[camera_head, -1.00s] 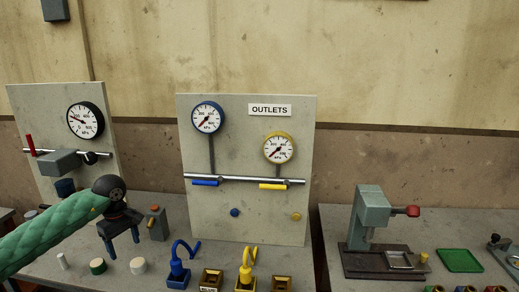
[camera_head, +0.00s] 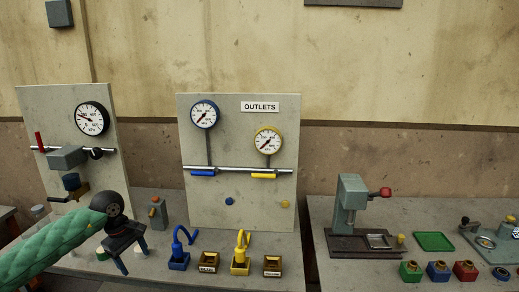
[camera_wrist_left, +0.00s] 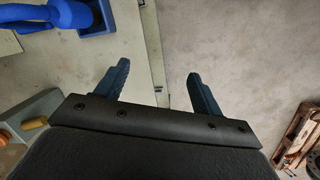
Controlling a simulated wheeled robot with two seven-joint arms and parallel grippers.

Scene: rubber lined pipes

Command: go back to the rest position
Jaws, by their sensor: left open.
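My left gripper (camera_head: 133,262) comes in from the left on a green padded arm. It is over the front left part of the bench, to the left of the blue hose holder (camera_head: 179,250). In the left wrist view my left gripper (camera_wrist_left: 160,85) has its two dark blue fingers wide apart with nothing between them. Below the fingers are the bench edge and the floor. My right gripper is in neither view.
An outlets panel (camera_head: 240,205) with two gauges stands behind the bench. A yellow hose holder (camera_head: 240,262) and brown boxes sit in front of it. A grey press (camera_head: 351,205), a green tray (camera_head: 434,241) and several coloured blocks stand on the right bench.

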